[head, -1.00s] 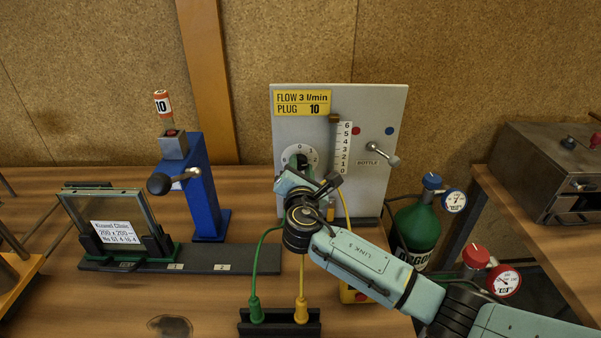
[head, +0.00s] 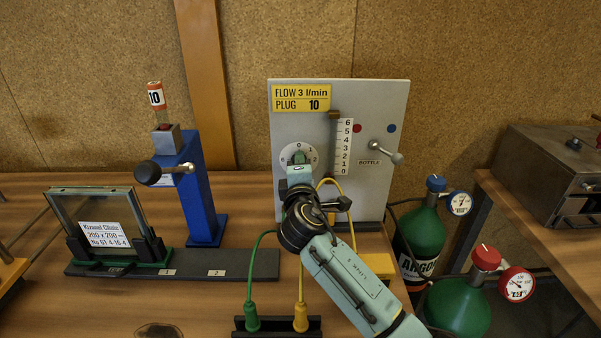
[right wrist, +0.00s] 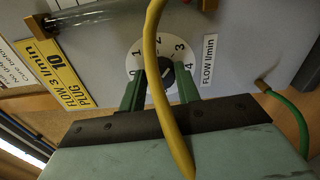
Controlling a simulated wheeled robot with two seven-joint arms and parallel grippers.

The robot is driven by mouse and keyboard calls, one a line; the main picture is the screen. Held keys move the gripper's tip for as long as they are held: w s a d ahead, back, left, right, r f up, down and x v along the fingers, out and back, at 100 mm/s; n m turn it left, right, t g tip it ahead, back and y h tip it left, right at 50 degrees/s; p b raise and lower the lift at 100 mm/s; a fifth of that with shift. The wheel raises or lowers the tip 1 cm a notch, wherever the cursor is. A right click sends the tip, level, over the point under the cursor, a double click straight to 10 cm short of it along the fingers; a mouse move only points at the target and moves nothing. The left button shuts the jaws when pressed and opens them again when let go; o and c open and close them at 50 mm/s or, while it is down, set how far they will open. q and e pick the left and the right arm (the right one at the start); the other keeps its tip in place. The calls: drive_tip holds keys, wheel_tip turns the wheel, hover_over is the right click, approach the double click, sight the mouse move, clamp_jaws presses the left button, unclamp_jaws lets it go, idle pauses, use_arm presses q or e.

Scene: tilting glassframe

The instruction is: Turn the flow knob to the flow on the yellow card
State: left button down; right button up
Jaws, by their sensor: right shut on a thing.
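The yellow card (head: 301,98) at the panel's top left reads "FLOW 3 l/min" and "PLUG 10". The flow knob (right wrist: 168,76) sits at the centre of a white dial (right wrist: 140,60) marked 0 to 4, low on the panel's left side. My right gripper (right wrist: 161,86) is shut on the flow knob, one green finger on each side of it. In the head view the right gripper (head: 299,168) hides the lower dial. I cannot tell where the knob points. A flow tube with a 0 to 6 scale (head: 343,147) stands beside the dial; its float is not clear.
A yellow cable (right wrist: 160,90) crosses in front of my right gripper. A lever (head: 385,153) sticks out of the grey panel (head: 375,105) at right. Green gas bottles (head: 422,232) stand right, and a blue stand (head: 202,190) and glass frame (head: 102,222) left.

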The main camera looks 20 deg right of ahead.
drive_tip(key=shift+m, duration=0.5)
drive_tip(key=o, duration=1)
drive_tip(key=shift+c, duration=0.2)
drive_tip(key=shift+s, duration=0.1)
drive_tip(key=v, duration=1.3)
drive_tip(key=shift+s, duration=0.15)
